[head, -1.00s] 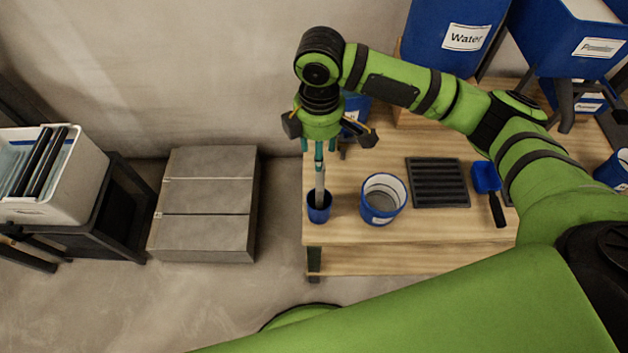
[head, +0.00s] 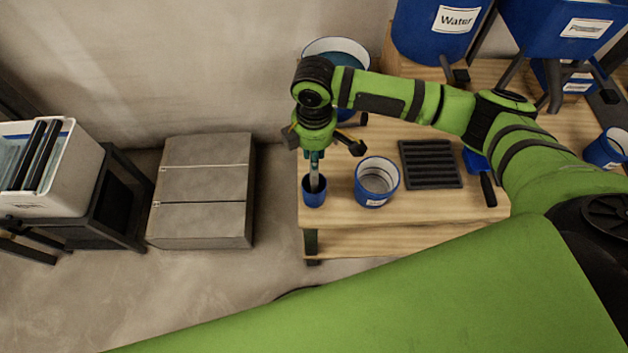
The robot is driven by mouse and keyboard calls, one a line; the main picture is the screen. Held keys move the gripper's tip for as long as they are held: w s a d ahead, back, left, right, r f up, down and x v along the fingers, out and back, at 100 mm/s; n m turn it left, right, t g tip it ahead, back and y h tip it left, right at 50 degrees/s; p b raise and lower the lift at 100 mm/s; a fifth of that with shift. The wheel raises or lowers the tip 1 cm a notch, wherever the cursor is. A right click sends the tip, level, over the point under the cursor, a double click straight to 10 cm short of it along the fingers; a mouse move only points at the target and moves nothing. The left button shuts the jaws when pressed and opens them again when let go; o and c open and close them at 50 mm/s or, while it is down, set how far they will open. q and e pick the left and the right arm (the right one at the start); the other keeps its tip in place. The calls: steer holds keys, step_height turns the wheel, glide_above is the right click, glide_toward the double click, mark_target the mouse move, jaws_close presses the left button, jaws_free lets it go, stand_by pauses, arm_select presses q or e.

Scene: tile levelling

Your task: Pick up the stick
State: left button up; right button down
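The grey stick (head: 315,184) stands upright in a small blue cup (head: 314,198) at the left front corner of the wooden table. Only a short part of it shows, between the cup and my gripper. My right gripper (head: 315,163) points down just above the cup, its teal fingers at the upper part of the stick. The fingers look close together, but the arm above hides them in part, so I cannot tell whether they are shut on it. My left gripper is not in view.
A blue-white bucket (head: 376,183) stands just right of the cup. Further right lie a dark ridged tray (head: 430,164) and a dark-handled blue tool (head: 477,163). Large blue containers (head: 440,32) stand behind. Grey boxes (head: 202,190) sit on the floor left of the table (head: 420,208).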

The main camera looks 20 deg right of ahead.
steer(key=c, duration=1.1)
jaws_free()
